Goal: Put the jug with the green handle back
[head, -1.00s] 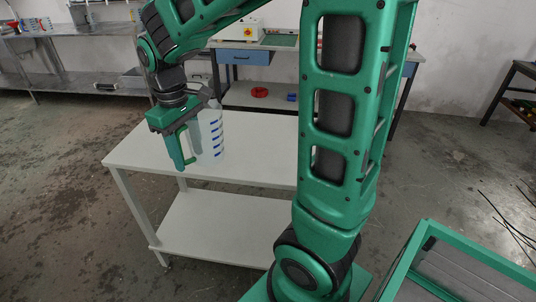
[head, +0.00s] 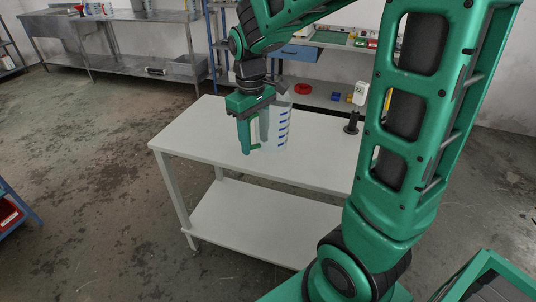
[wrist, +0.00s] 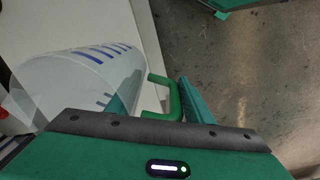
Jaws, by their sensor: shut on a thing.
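The clear jug (head: 279,128) with blue marks and a green handle (head: 254,147) is upright over the white table (head: 200,130). My gripper (head: 255,132) is shut on the green handle from above. In the wrist view the jug (wrist: 80,80) lies left of my gripper (wrist: 158,100), with the handle (wrist: 166,98) between the two fingers. I cannot tell for sure whether the jug's base touches the tabletop. Part of the jug is hidden behind a finger.
A black stand with a white top (head: 352,122) is at the table's right end. A steel sink bench (head: 110,35) is at the back left, with other jugs on it. A blue workbench (head: 300,55) stands behind the table.

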